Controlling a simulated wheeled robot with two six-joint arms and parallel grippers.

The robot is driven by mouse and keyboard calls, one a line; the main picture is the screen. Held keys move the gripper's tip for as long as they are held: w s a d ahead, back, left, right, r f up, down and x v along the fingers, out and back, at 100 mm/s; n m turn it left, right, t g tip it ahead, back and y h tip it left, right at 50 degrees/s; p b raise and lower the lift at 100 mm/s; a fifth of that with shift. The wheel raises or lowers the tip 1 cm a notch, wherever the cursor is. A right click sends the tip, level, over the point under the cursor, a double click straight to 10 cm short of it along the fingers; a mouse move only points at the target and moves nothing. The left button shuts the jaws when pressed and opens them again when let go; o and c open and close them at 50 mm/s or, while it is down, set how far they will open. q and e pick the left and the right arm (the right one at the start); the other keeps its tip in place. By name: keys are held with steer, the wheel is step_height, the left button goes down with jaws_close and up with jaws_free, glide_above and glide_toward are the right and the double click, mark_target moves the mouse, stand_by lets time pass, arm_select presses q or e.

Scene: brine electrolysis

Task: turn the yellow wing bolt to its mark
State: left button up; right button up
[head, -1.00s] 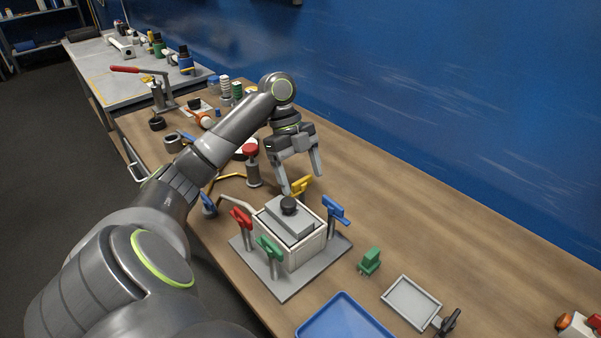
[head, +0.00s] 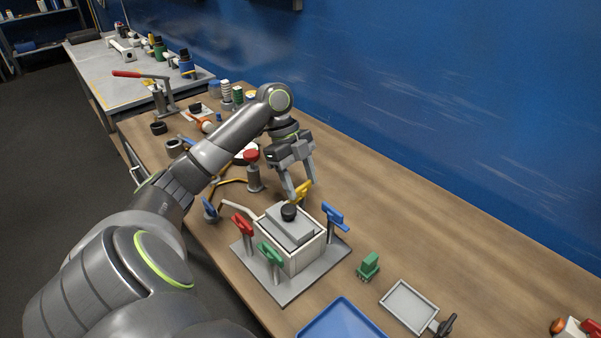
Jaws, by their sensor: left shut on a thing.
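The yellow wing bolt (head: 303,190) stands at the back corner of a grey base plate (head: 283,292), behind a pale square cell box (head: 305,258) with a grey lid and black knob (head: 289,211). My left gripper (head: 302,190) reaches down from above and is shut on the yellow wing bolt, which its fingers partly hide. A red wing bolt (head: 242,224), a green one (head: 270,255) and a blue one (head: 334,216) stand at the other sides of the box. I cannot make out the yellow bolt's mark. My right gripper is not in view.
A red-topped post (head: 252,170) and a bent tube stand left of the gripper. A green block (head: 369,265), a grey tray (head: 408,304) and a blue tray (head: 343,322) lie at the front right. The bench right of the gripper is clear, up to the blue wall.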

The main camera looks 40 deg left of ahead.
arm_select(q)
steer(key=n+t+y+p, duration=0.1)
steer(key=n+p, duration=0.3)
steer(key=p, duration=0.2)
steer(key=n+t+y+p, duration=0.1)
steer(key=n+p, duration=0.4)
steer(key=p, duration=0.1)
steer(key=n+t+y+p, duration=0.1)
steer(key=n+t+p, duration=0.1)
steer(key=n+p, duration=0.3)
steer(key=shift+s+d+r+p, duration=0.25)
steer(key=shift+s+r+p, duration=0.05)
steer(key=shift+p, duration=0.45)
steer(key=shift+f+n+t+y+p, duration=0.15)
steer(key=shift+n+t+y+p, duration=0.2)
steer(key=shift+n+p, duration=1.05)
steer(key=shift+p, duration=0.1)
steer(key=shift+f, duration=0.1)
steer(key=o, duration=1)
